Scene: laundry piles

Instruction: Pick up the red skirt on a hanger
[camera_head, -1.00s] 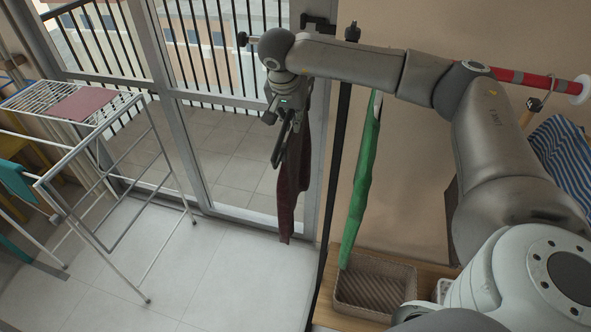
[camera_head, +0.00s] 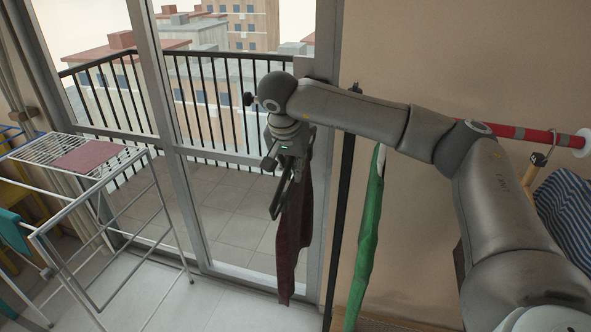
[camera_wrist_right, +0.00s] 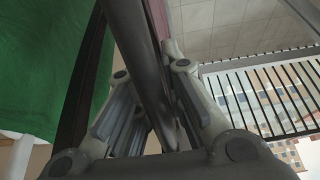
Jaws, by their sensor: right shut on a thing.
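A dark red garment, the skirt (camera_head: 291,250), hangs down below my right gripper (camera_head: 282,192) in front of the glass door. My right gripper is shut at the top of it. In the right wrist view, a dark bar-like piece (camera_wrist_right: 150,55) runs between the fingers of my right gripper (camera_wrist_right: 158,90); I cannot tell whether it is the hanger or the cloth. The hanger is not clearly visible in the head view. My left gripper is not in view.
A green garment (camera_head: 367,240) hangs just right of the skirt, near a dark upright pole (camera_head: 344,190). A blue striped garment (camera_head: 568,210) hangs at the right by a red rail (camera_head: 505,131). A white drying rack (camera_head: 105,202) with a maroon cloth (camera_head: 88,157) stands at left.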

